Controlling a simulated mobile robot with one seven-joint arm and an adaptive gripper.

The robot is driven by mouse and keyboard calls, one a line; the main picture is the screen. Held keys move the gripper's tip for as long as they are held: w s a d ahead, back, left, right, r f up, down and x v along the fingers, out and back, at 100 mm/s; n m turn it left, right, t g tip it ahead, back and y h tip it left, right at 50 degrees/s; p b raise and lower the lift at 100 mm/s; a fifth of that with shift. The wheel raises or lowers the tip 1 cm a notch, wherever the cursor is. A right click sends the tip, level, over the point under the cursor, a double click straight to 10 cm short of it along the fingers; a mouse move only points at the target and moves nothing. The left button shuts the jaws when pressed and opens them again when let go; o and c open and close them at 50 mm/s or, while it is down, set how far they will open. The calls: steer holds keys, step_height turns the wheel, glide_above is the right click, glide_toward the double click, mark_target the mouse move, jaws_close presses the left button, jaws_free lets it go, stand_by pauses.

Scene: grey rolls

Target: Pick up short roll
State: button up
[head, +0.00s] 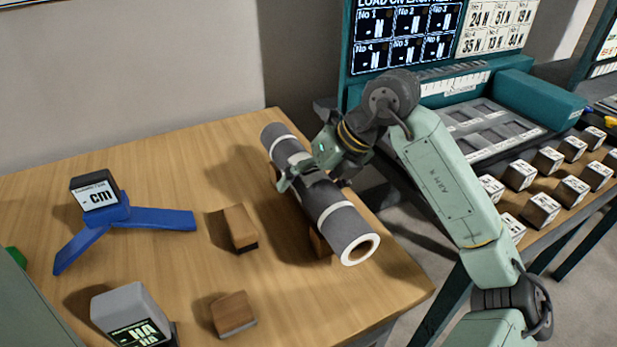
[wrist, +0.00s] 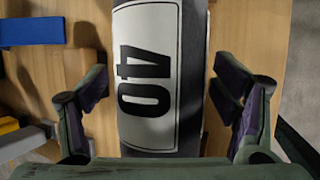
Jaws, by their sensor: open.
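One grey roll (head: 345,230) with white bands and a hollow brown end lies tilted across the right part of the wooden table, resting on a wooden block (head: 319,243). It is the only roll in view. My gripper (head: 308,175) is over the middle of the roll. In the wrist view the roll (wrist: 150,70) shows a white label reading 40. The open fingers of my gripper (wrist: 160,85) stand on either side of it, with a gap visible on both sides.
Two wooden blocks (head: 238,228) (head: 233,314) lie left of the roll. A blue stand with a cm display (head: 97,198) and a grey display box (head: 132,310) are further left. A teal bench with several numbered blocks (head: 543,208) stands to the right, past the table edge.

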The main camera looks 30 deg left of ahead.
steer(key=shift+c, duration=0.3)
steer(key=c, duration=1.4)
steer(key=shift+r, duration=0.1)
